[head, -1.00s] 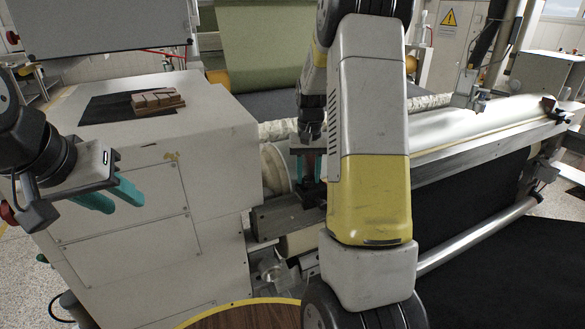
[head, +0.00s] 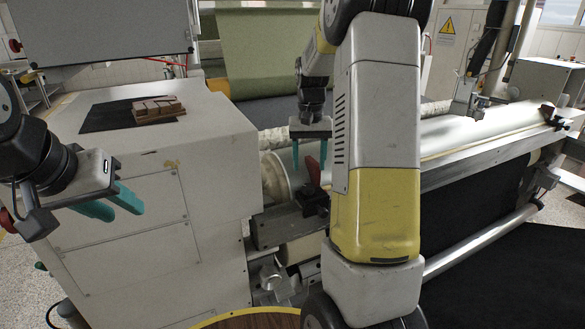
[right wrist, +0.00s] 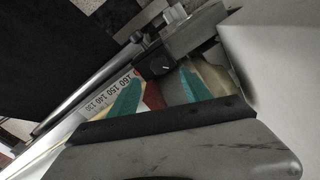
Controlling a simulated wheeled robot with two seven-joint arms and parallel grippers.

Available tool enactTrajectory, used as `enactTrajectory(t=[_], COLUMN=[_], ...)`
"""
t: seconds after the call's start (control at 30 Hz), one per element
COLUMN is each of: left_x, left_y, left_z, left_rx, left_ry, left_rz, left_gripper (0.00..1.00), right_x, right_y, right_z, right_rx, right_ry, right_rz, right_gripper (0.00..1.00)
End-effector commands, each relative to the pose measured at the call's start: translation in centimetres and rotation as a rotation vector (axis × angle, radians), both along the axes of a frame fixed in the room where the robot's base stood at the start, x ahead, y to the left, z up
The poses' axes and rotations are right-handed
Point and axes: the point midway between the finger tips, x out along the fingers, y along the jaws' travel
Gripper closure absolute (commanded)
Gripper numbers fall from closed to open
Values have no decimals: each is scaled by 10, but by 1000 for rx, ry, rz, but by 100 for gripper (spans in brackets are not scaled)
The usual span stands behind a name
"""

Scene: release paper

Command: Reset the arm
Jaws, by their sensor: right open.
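My right gripper (head: 309,170) is open, fingers pointing down, over the roller machine in the middle of the head view. A red lever (head: 312,170) on a dark clamp block (head: 314,203) stands at its fingertips; I see no grip on it. The right wrist view shows both teal fingers (right wrist: 153,96) spread apart, with a dark block and a printed number scale (right wrist: 108,92) beyond. My left gripper (head: 127,207) is at the left, in front of the white cabinet, its two teal fingers apart and empty. My right forearm hides part of the machine.
The white cabinet (head: 150,220) carries a black mat (head: 100,118) with brown blocks (head: 158,109). A long white roller (head: 460,127) and metal rail run to the right. Green material (head: 262,50) hangs behind. A round wooden top (head: 250,321) is at the bottom.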

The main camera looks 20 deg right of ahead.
Motion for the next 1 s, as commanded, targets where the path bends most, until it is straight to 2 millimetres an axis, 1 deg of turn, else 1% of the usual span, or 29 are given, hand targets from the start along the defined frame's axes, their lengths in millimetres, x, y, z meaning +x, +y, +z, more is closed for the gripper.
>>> enactTrajectory(t=[0.1,0.4,0.47,0.53,0.57,0.67,0.7,0.77,0.8,0.87,0.9,0.97,1.0], left_x=[0,0,0,0,0,0,0,0,0,0,0,0,0], left_y=[0,0,0,0,0,0,0,0,0,0,0,0,0], left_z=[0,0,0,0,0,0,0,0,0,0,0,0,0], left_rx=[0,0,0,0,0,0,0,0,0,0,0,0,0], left_ry=[0,0,0,0,0,0,0,0,0,0,0,0,0], left_rz=[0,0,0,0,0,0,0,0,0,0,0,0,0], left_gripper=[64,64,64,64,64,64,64,64,64,64,64,64,64], right_x=[0,-1,-4,-12,-18,-43,-55,-75,-88,-109,-123,-145,-158], right_y=[0,1,3,10,14,31,39,51,59,70,78,88,94], right_z=[6,8,13,24,31,57,68,82,89,99,105,112,114], right_rx=[0,1,6,17,24,51,62,77,85,96,103,110,112], right_ry=[-1,-3,-14,-41,-56,-124,-156,-203,-234,-279,-312,-358,-388], right_rz=[0,1,5,16,23,55,71,96,114,139,157,182,200], right_gripper=[43,43,43,43,43,43,43,43,43,43,43,43,43])
